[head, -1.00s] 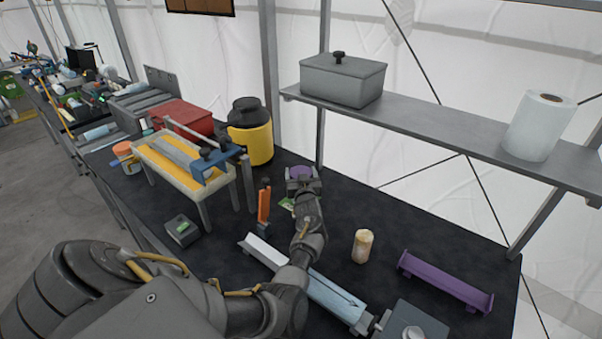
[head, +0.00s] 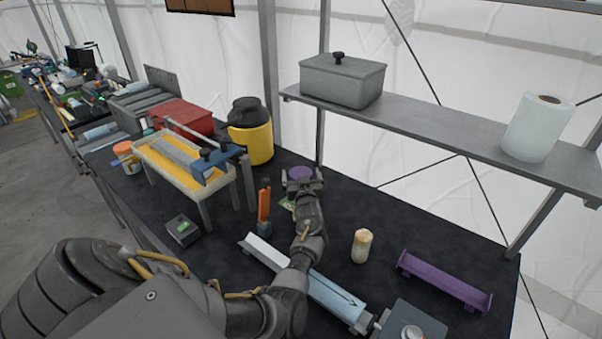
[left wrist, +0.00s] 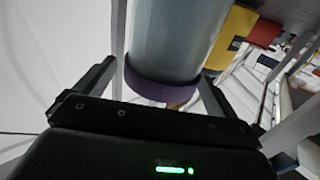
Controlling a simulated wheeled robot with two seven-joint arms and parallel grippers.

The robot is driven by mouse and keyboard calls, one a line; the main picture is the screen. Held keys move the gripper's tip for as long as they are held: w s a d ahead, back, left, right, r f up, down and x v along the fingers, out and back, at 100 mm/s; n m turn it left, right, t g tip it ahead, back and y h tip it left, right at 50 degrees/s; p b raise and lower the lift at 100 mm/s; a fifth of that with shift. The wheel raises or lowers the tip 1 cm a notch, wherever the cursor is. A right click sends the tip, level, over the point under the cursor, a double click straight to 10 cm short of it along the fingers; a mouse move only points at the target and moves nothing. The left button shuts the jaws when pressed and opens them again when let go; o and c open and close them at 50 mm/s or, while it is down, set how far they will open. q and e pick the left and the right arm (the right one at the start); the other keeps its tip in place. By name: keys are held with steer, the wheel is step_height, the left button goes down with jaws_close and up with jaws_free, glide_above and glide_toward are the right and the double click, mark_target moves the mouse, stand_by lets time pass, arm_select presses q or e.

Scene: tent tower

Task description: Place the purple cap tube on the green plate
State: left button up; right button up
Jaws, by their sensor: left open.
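My left gripper (head: 303,181) is open at the middle of the black table. A purple round end (head: 300,172), apparently the purple cap tube's, shows just beyond it in the head view. In the left wrist view, a grey cylinder with a purple band (left wrist: 160,90) lies between the spread fingers of my left gripper (left wrist: 155,85). I cannot tell whether the fingers touch it. A small green patch (head: 287,203) shows beside my left wrist, partly hidden; I cannot tell whether it is the green plate. My right gripper is not in view.
An orange upright piece (head: 264,205) stands close left of my left wrist. A beige jar (head: 362,246) and a purple rack (head: 444,280) stand to the right. A yellow canister (head: 251,140) is behind left. A shelf (head: 450,132) overhangs the back right.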

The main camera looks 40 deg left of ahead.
arm_select(q)
steer(key=p+v, duration=0.3)
steer(key=v, duration=0.3)
steer(key=shift+s+d, duration=0.2)
steer(key=shift+r, duration=0.1)
